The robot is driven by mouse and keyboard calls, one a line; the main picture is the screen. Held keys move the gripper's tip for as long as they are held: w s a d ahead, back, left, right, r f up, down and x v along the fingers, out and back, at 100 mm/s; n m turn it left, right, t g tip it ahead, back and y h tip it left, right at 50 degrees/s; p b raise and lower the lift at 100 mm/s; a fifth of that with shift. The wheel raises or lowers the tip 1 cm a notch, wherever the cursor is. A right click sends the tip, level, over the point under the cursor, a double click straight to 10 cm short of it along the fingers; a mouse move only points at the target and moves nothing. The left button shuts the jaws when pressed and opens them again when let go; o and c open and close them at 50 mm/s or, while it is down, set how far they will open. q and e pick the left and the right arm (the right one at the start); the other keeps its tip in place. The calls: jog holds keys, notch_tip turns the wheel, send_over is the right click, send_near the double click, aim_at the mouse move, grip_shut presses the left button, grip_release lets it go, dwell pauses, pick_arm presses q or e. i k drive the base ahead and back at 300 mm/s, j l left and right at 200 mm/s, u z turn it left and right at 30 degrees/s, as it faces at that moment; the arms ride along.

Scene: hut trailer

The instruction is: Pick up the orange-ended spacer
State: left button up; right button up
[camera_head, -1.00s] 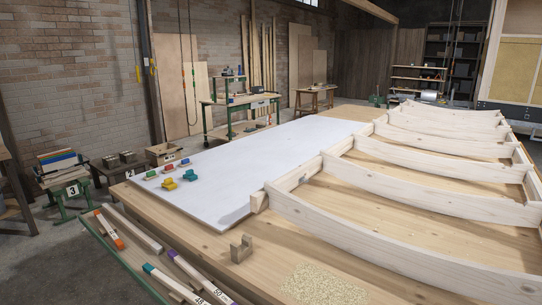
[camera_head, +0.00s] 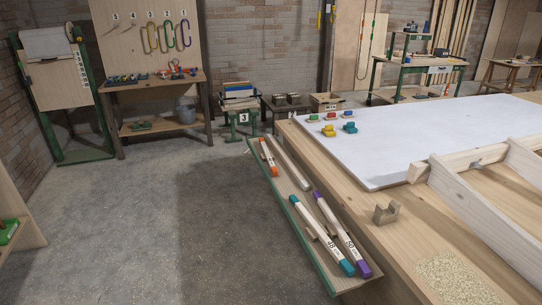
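The orange-ended spacer (camera_head: 268,155) is a pale wooden stick with orange at its ends. It lies at the far left end of the long green-edged side tray (camera_head: 311,255) along the workbench. A plain pale stick (camera_head: 290,162) lies just to its right. Nearer in the same tray lie a teal-ended spacer (camera_head: 322,233) marked 48 and a purple-ended spacer (camera_head: 342,232) marked 50. Neither of my grippers shows in the head view.
The workbench (camera_head: 400,250) holds a white sheet, colored blocks (camera_head: 330,130), a notched wooden block (camera_head: 386,213) and curved timber frames (camera_head: 490,205). Open concrete floor (camera_head: 150,220) lies left of the tray. A small stand marked 3 (camera_head: 240,118) stands beyond the tray.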

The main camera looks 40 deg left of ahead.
aim_at(269, 157)
jog(key=i+j, duration=0.6)
jog(key=j, duration=0.2)
jog(key=i+j, duration=0.25)
jog(key=j, duration=0.15)
